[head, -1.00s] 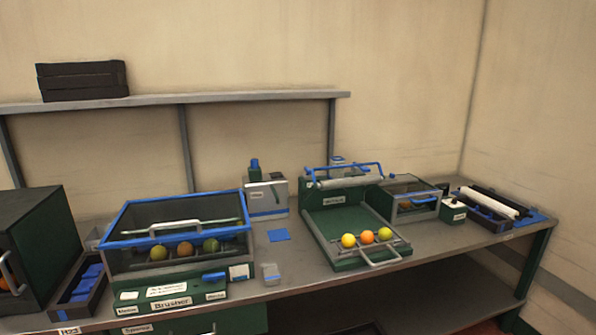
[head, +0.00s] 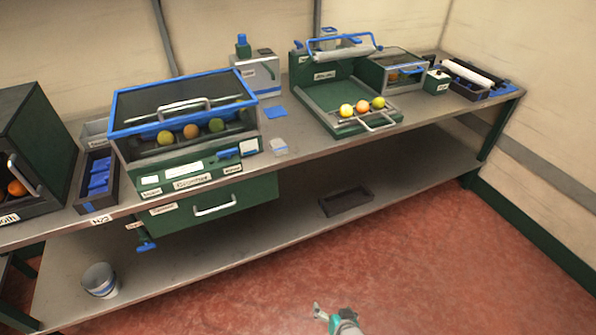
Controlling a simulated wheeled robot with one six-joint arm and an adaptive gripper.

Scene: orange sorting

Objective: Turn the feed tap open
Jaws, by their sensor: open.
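A blue tap handle (head: 146,245) hangs below the bench top at the left, under a small white label too blurred to read. A blue lever (head: 228,153) sits on the front of the green brusher machine (head: 150,178). I cannot tell from the labels which of these is the feed tap. My gripper (head: 320,312) shows at the bottom edge, over the red floor. It is open and empty, well apart from the bench and from both blue handles. Most of my arm is out of view.
The steel bench (head: 290,160) carries a green tray machine (head: 352,126) with three fruits. A green drawer (head: 240,198) hangs below the bench top. The lower shelf holds a grey bucket (head: 101,281) and a dark tray (head: 346,202). The red floor in front is clear.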

